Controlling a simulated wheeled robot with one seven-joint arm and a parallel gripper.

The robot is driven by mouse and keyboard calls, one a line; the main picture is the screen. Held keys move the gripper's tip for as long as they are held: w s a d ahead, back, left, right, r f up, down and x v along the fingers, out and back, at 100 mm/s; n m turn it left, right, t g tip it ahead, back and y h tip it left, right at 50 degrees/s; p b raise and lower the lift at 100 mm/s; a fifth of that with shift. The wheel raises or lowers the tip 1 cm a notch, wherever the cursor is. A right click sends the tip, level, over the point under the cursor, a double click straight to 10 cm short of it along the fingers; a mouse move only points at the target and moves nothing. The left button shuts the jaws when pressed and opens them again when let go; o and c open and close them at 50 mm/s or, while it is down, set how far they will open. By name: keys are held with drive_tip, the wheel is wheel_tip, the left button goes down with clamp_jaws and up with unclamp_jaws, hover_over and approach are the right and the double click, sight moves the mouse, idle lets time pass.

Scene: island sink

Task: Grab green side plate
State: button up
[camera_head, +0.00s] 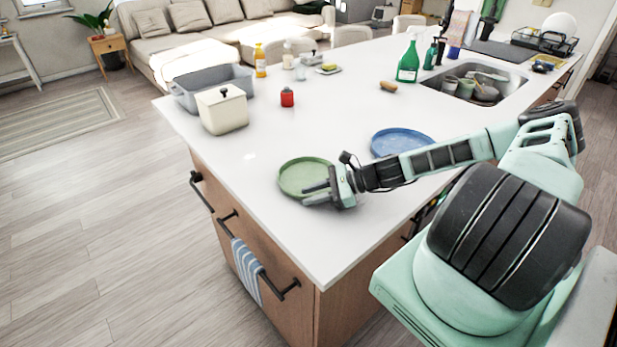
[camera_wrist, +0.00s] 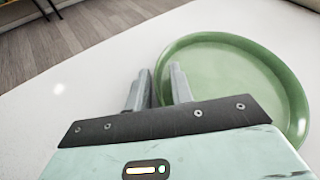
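The green side plate (camera_head: 301,175) lies flat on the white island counter near its front left edge. My gripper (camera_head: 307,194) is at the plate's near right rim, low over the counter. In the wrist view the green plate (camera_wrist: 235,85) fills the right side. My gripper's fingers (camera_wrist: 160,72) are apart there, with the plate's left rim between them. One finger is outside the rim and the other is over the inside of the plate. I cannot tell whether either finger touches it.
A blue plate (camera_head: 402,141) lies just behind my forearm. A green spray bottle (camera_head: 408,63) stands near the sink (camera_head: 478,84). The counter's front corner is clear.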

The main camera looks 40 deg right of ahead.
clamp_jaws()
drive_tip(key=shift+r, duration=0.15)
